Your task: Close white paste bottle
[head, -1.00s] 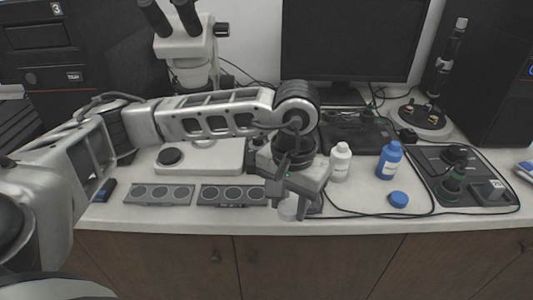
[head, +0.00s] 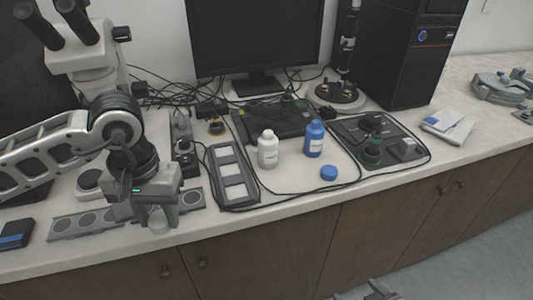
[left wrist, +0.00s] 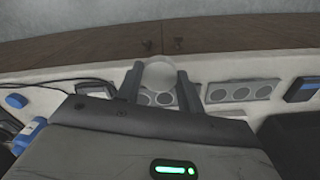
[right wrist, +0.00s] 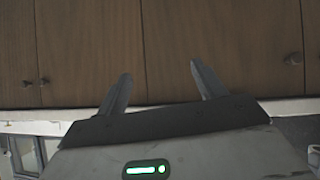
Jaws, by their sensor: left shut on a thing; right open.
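The white paste bottle (head: 267,150) stands upright on the bench, left of the blue bottle (head: 314,139). My left gripper (head: 162,212) is to its left, near the bench's front edge. It is shut on a round white cap (left wrist: 158,74), which shows between the fingers in the left wrist view and is partly hidden by the gripper in the head view. A blue cap (head: 328,173) lies on the bench in front of the blue bottle. My right gripper (right wrist: 160,72) is open and empty, facing the wooden cabinet front below the bench edge.
A grey tray with pale squares (head: 232,178) lies between my left gripper and the white bottle. Plates with round discs (head: 85,222) lie under my left arm. Black cables (head: 290,196) loop around the bottles. A black base plate (head: 378,142) is to the right.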

